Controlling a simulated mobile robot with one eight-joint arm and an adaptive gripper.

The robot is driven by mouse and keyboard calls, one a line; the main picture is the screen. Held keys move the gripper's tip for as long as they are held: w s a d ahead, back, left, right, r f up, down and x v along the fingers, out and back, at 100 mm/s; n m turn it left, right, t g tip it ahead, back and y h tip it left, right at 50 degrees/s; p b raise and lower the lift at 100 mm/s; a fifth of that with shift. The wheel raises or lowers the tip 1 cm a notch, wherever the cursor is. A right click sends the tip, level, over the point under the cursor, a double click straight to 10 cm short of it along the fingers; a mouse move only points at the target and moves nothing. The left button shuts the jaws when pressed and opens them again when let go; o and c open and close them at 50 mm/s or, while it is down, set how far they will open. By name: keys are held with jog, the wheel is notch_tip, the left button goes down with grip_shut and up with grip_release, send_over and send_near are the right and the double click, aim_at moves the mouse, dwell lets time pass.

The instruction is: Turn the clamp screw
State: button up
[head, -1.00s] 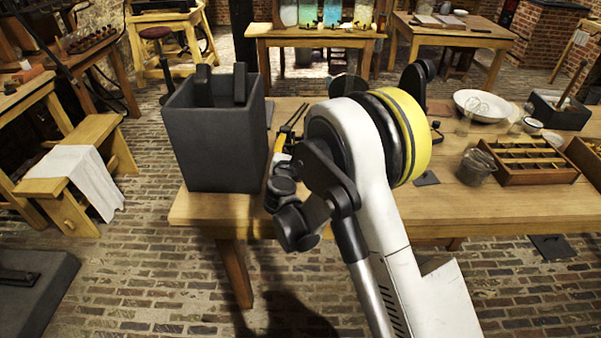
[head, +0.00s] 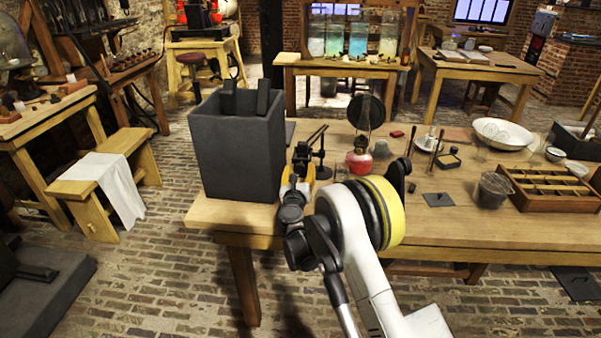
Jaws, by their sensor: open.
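My gripper (head: 301,158) is at the left part of the wooden table (head: 235,213), just right of the dark grey box. It points away from the camera and its jaws are open. Its fingers are small and dark here and partly blend with a black stand (head: 321,165) with a slanted arm close beside it. I cannot clearly make out the clamp screw, and I cannot tell whether the fingers touch the stand. No object shows held in the jaws.
A tall dark grey box (head: 238,150) stands close left of my gripper. A red-based glass lamp (head: 360,155) with a round black disc behind it stands to the right. Farther right are a white bowl (head: 502,133) and a compartment tray (head: 548,190). A bench (head: 105,180) is at the left.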

jog(key=shift+w, duration=0.35)
grip_shut()
